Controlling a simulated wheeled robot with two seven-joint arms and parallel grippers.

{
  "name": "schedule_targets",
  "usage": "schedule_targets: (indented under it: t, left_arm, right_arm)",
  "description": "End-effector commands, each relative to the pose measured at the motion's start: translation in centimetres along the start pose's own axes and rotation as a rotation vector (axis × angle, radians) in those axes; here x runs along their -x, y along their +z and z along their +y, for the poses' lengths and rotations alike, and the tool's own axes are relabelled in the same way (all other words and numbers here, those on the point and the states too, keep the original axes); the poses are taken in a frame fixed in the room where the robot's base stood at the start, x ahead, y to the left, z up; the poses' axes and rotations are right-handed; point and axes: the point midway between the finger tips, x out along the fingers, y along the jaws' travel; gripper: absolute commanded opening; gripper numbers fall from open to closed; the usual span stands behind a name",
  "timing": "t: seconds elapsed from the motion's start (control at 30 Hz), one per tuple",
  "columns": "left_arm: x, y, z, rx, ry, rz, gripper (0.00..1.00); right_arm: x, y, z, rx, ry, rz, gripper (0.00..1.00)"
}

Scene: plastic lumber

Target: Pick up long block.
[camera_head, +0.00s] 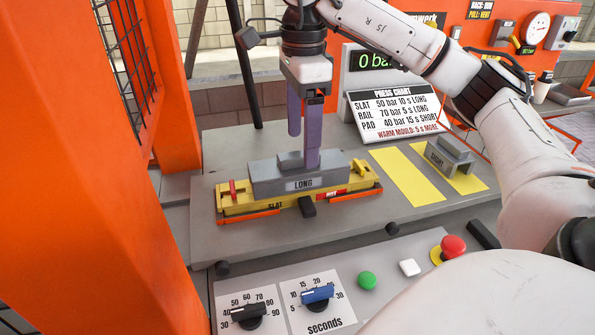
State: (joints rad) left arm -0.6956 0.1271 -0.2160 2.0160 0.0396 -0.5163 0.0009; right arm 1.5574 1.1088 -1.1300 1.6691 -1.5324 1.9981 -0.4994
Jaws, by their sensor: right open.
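My right gripper (304,158) comes down from above with purple fingers at the raised grip. One finger is in front of the grip and the other looks to be behind or above it. The jaws are apart, and I cannot tell whether either finger touches the block. My left gripper is not in view.
A grey SHORT block (450,155) sits on a yellow strip at the right. A press chart sign (396,110) stands behind. Dials, a green button (367,280) and a red button (453,246) are at the front. An orange frame (75,200) stands at the left.

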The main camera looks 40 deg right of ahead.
Motion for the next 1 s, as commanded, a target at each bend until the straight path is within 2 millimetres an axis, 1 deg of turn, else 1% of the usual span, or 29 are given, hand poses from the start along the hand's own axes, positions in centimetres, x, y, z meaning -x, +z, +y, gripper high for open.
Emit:
schedule_targets:
  t: [0.07, 0.2, 0.33, 0.43, 0.63, 0.67, 0.7, 0.77, 1.0]
  left_arm:
    - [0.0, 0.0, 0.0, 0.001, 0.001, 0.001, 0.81]
    - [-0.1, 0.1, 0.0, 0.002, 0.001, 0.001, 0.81]
    - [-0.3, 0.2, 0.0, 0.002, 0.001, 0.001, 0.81]
    - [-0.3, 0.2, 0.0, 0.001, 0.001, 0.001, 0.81]
    - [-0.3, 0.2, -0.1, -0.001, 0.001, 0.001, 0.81]
    - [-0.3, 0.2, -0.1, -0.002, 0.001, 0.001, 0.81]
    - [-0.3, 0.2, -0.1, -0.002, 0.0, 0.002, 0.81]
    - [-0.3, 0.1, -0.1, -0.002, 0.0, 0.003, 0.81]
    - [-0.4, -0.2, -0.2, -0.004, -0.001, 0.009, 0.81]
  right_arm:
    - [-0.8, 0.0, -0.1, 0.0, 0.001, 0.002, 0.73]
    - [-3.0, 0.3, -0.5, 0.001, 0.002, 0.003, 0.73]
    - [-4.6, 0.3, -0.5, 0.0, 0.001, 0.002, 0.73]
    - [-5.0, 0.3, -0.5, 0.0, 0.0, 0.0, 0.73]
    - [-5.0, 0.3, -0.6, 0.0, 0.0, 0.0, 0.73]
    - [-5.0, 0.3, -0.6, 0.0, 0.0, 0.0, 0.7]
    - [-5.0, 0.3, -0.6, 0.0, 0.0, 0.0, 0.63]
    - [-5.0, 0.3, -0.6, 0.0, 0.0, 0.0, 0.53]
    - [-5.0, 0.4, -0.6, 0.0, 0.0, 0.0, 0.13]
